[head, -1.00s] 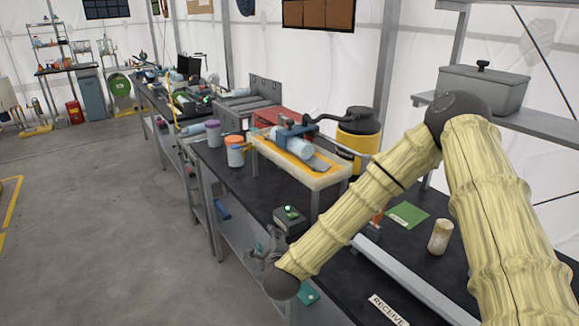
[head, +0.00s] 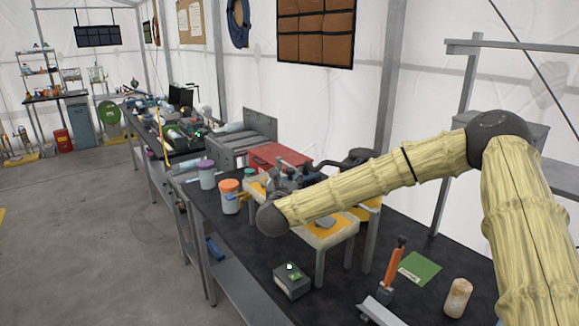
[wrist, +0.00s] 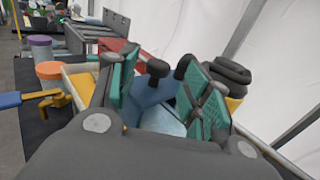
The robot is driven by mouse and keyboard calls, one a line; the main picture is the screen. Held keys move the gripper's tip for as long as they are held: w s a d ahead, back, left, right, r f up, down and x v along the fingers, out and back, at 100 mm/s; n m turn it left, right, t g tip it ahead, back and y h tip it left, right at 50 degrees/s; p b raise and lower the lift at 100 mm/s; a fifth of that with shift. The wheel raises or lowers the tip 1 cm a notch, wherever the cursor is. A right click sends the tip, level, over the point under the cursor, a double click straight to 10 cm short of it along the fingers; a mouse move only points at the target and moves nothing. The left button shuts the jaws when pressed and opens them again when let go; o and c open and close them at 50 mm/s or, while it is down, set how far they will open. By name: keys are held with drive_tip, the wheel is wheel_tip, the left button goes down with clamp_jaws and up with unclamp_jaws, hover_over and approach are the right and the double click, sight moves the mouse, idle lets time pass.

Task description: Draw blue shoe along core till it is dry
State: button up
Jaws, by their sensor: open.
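The blue shoe (wrist: 148,88) shows in the wrist view between my gripper's teal-padded fingers, with a dark knob (wrist: 157,67) above it. The light-blue core (wrist: 163,121) shows just below the shoe. My gripper (wrist: 155,62) is open, with one finger at each side of the shoe; whether the pads touch it I cannot tell. In the head view my gripper (head: 292,176) is over the pale stand with the yellow-orange top (head: 338,234). My arm and gripper hide most of the core and shoe there.
An orange-lidded jar (head: 229,196) and a purple-lidded jar (head: 206,174) stand left of the stand. A red box (head: 275,157) is behind. In front are a dark box with a green light (head: 291,281), an orange-handled tool (head: 396,262) and a green card (head: 420,267).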

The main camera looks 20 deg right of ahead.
sight(290, 171)
drive_tip(key=p+x, duration=0.1)
drive_tip(key=x, duration=0.3)
drive_tip(key=shift+w+d+r, duration=0.1)
drive_tip(key=shift+w+r, duration=0.05)
drive_tip(key=shift+r, duration=0.05)
drive_tip(key=shift+w+d+f+p, duration=0.15)
drive_tip(key=shift+w+f+p, duration=0.15)
drive_tip(key=shift+w, duration=0.3)
drive_tip(key=shift+s+r, duration=0.1)
clamp_jaws()
drive_tip(key=shift+d, duration=0.1)
